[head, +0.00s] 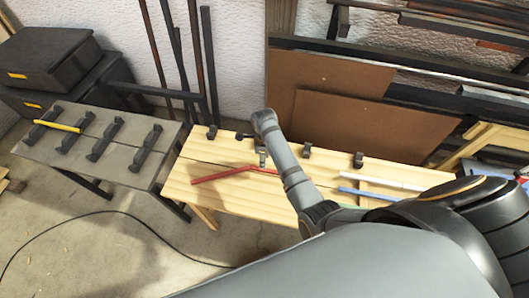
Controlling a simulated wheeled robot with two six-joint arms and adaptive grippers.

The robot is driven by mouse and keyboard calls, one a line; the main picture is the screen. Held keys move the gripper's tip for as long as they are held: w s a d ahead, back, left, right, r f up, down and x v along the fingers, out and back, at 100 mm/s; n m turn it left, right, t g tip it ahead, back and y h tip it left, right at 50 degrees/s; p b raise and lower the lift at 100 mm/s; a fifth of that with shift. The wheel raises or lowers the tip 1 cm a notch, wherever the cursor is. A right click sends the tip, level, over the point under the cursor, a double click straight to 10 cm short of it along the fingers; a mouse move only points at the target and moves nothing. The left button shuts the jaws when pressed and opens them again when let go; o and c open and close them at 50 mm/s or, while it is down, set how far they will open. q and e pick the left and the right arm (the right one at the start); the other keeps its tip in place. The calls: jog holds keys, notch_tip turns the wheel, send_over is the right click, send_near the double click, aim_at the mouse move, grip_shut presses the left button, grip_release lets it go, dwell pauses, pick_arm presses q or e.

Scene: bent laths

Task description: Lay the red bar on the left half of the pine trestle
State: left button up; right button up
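The red bar (222,175) is a thin bent lath over the left half of the pine trestle (230,202). Its right part runs behind my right arm. I cannot tell whether it rests on the boards or hangs just above them. My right arm reaches in from the right. Its wrist is above the bar, and the small gripper (262,158) points down at the bar's right part. The fingers are too small and partly hidden to tell whether they are shut on it. My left gripper is not in view.
Dark blocks (307,151) stand along the pine trestle's back edge. A white bar (382,181) and a blue bar (368,194) lie at its right. A grey trestle (108,174) at the left holds dark racks and a yellow bar (57,126). A black cable (130,217) crosses the floor.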

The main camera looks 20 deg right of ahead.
notch_tip(320, 180, up, 5)
jog(key=shift+r, duration=0.2)
dwell(0.5)
